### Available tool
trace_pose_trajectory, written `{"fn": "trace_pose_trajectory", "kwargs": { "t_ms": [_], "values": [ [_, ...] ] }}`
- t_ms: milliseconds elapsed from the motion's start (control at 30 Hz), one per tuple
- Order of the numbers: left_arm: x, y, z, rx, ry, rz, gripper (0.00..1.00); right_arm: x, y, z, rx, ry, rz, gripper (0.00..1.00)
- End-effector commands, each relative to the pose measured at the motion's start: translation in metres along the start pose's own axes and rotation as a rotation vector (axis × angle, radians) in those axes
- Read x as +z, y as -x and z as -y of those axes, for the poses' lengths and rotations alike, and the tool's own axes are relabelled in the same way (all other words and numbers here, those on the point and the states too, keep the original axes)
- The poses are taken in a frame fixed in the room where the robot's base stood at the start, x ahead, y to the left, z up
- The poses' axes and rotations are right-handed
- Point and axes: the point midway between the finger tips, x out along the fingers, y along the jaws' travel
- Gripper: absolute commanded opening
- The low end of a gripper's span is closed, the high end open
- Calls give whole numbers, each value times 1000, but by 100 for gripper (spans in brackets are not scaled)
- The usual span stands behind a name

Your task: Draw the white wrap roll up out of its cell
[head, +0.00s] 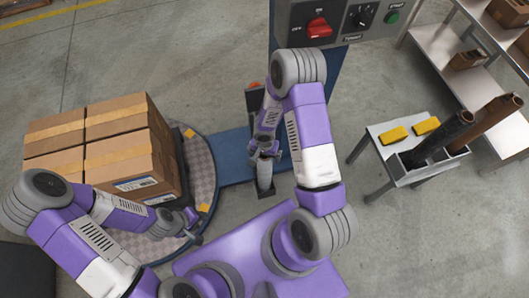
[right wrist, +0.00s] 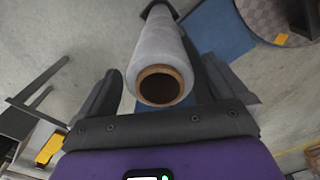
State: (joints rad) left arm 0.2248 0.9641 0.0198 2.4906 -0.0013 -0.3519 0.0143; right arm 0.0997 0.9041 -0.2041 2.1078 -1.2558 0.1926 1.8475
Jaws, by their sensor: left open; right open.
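The white wrap roll (right wrist: 160,45) stands end-on to the right wrist camera, its brown cardboard core ring facing me. In the head view a pale grey cylinder, seemingly this roll (head: 264,172), shows just below my right gripper (head: 264,150), by the machine's mast. In the right wrist view the right gripper (right wrist: 160,68) is open, one dark finger on each side of the roll; I cannot tell whether either touches it. My left gripper (head: 190,226) is open and empty, near the round turntable's front edge.
Strapped cartons (head: 110,145) stand on the turntable (head: 200,170). A control panel (head: 340,22) with a red switch overhangs the far side. Floor between is clear.

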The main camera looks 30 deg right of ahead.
Motion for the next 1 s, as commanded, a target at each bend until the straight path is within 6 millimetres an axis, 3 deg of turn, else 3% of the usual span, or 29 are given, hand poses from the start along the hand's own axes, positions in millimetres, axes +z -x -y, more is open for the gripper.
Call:
{"fn": "trace_pose_trajectory", "kwargs": {
  "t_ms": [33, 200, 500, 1000],
  "values": [
    [0, -5, 2, 0, 0, 0, 43, 0, -10, 0, 1, 0, 1, 100],
    [0, -10, 4, 0, 0, 0, 43, 0, -21, 0, 0, 1, 1, 100],
    [0, -9, 4, 0, 0, 0, 43, 0, -21, 0, -1, 0, 1, 100],
    [0, -9, 4, 0, 0, 0, 43, 0, -21, 0, -1, 0, 1, 23]
  ]
}}
